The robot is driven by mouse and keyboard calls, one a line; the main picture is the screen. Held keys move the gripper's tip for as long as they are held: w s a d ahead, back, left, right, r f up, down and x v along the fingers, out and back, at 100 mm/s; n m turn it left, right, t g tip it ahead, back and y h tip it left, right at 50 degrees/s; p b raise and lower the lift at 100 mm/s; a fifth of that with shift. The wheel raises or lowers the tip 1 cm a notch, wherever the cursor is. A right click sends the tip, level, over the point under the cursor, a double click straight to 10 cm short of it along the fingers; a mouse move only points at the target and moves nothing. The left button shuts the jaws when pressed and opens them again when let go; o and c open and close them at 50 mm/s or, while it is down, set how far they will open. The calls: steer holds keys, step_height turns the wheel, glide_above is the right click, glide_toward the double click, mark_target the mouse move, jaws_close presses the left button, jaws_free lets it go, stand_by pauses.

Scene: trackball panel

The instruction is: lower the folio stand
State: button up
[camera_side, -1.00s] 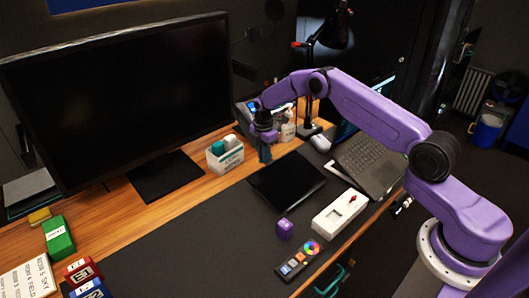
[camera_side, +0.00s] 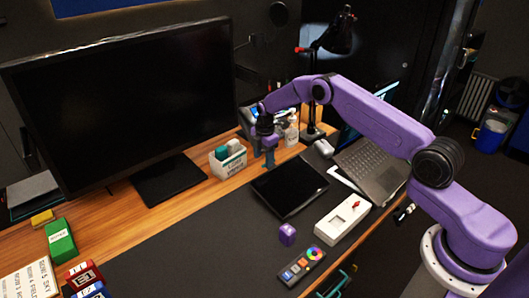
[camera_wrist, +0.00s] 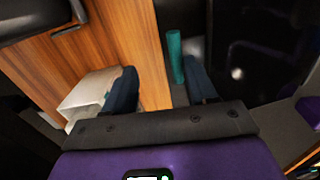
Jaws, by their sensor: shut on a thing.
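The folio stand (camera_side: 283,190) shows as a dark, thin panel on the dark desk mat in the side view. It looks low and nearly flat; its exact tilt is hard to tell. In the wrist view, the two dark blue fingers of my gripper (camera_wrist: 160,88) show with a teal bar (camera_wrist: 175,55) beside the right one. The folio's glossy dark face seems to lie to the right there. The exact contact between the fingers is hidden.
A white box (camera_side: 228,168) with teal items stands just left of my gripper. A large monitor (camera_side: 125,110) is further left.

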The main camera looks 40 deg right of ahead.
step_height(320, 180, up, 17)
steer(key=s, duration=0.1)
steer(key=shift+r, duration=0.15)
stand_by(0.4)
steer(key=s+a+r+m, duration=0.1)
steer(key=s+a+r, duration=0.3)
steer(key=s+a, duration=0.55)
steer(key=s+a+r+m, duration=0.2)
steer(key=s+a+r, duration=0.2)
steer(key=s+a, duration=0.55)
steer(key=s+d, duration=0.2)
steer(key=s, duration=0.7)
steer(key=s+d+m, duration=0.1)
steer(key=s+d, duration=0.2)
steer(key=s, duration=0.7)
steer(key=s+d+f+m, duration=0.1)
steer(key=s+d, duration=0.2)
steer(key=s, duration=0.7)
steer(key=shift+s+d+g, duration=0.2)
steer(key=shift+d+g, duration=0.05)
steer(key=shift+g, duration=0.05)
